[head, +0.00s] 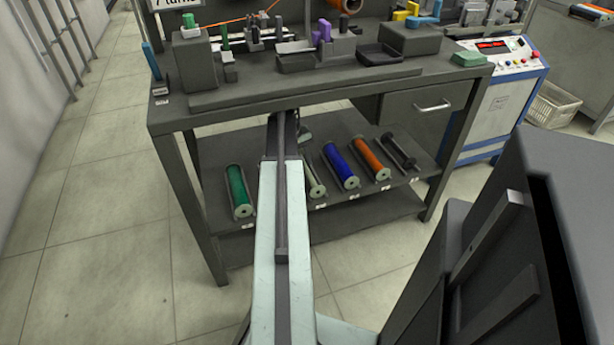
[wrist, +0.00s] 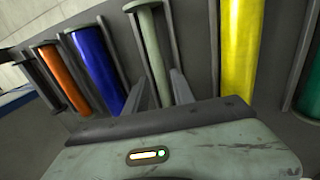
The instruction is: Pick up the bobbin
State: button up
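Several bobbins lie in cradles on the bench's lower shelf. A pale grey-green bobbin with no coloured thread (wrist: 153,50) is straight ahead in the wrist view; in the head view its near end (head: 316,190) shows just right of my arm. My gripper (wrist: 160,82) is open, with its two fingers pointing toward the pale bobbin, one to each side of its near part. I cannot tell whether they touch it.
A blue bobbin (wrist: 97,68) and an orange one (wrist: 64,78) lie to the left in the wrist view; a yellow one (wrist: 241,45) and a green one (wrist: 312,80) lie to the right. Dark cradle rails (wrist: 183,50) stand between bobbins. The worktop (head: 330,75) overhangs the shelf.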

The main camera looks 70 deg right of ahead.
aim_at(307, 170)
jog(key=b+x, duration=0.4)
jog(key=x, duration=0.1)
jog(key=shift+s+a+f+b, duration=0.1)
jog(key=shift+s+f+b, duration=0.1)
jog(key=shift+b, duration=0.1)
jog(key=shift+r, duration=0.25)
grip_shut()
jog(key=shift+r+p, duration=0.1)
jog(key=shift+p, duration=0.2)
jog(key=shift+r+p, duration=0.6)
notch_tip(307, 170, up, 3)
jog(key=p, duration=0.3)
jog(key=shift+s+a+f, duration=0.1)
jog(key=shift+s+a, duration=0.05)
jog(key=s+a, duration=1.1)
jog(key=shift+r+p, duration=0.35)
jog(key=shift+r, duration=0.1)
